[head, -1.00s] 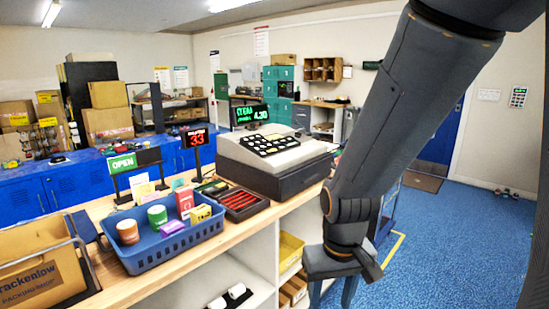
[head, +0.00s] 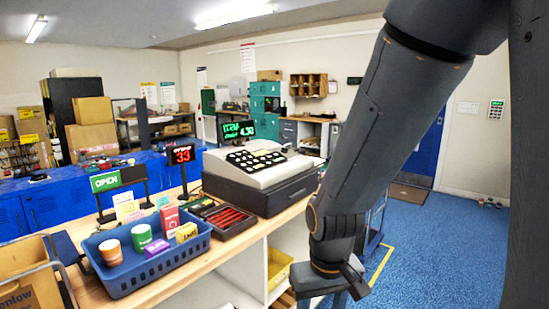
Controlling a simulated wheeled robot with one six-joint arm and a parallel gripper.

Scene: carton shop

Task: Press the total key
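The cash register (head: 262,172) stands on the wooden counter, a pale top on a dark drawer base. Its sloped key panel (head: 255,158) has several dark keys with light marks, too small to read, so I cannot tell which is the total key. A green-lit display (head: 238,130) stands behind it. My gripper (head: 321,303) hangs at the bottom, right of the counter and in front of the register, well apart from the keys. Its fingers point down and are spread with a gap. The fingertips are cut off by the frame edge. I see nothing held.
A blue basket (head: 140,272) with small goods stands at the counter's front left. A dark tray with red strips (head: 228,219) lies beside the register. A red number sign (head: 182,155) and an OPEN sign (head: 105,182) stand behind. Blue floor (head: 440,250) lies open at right.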

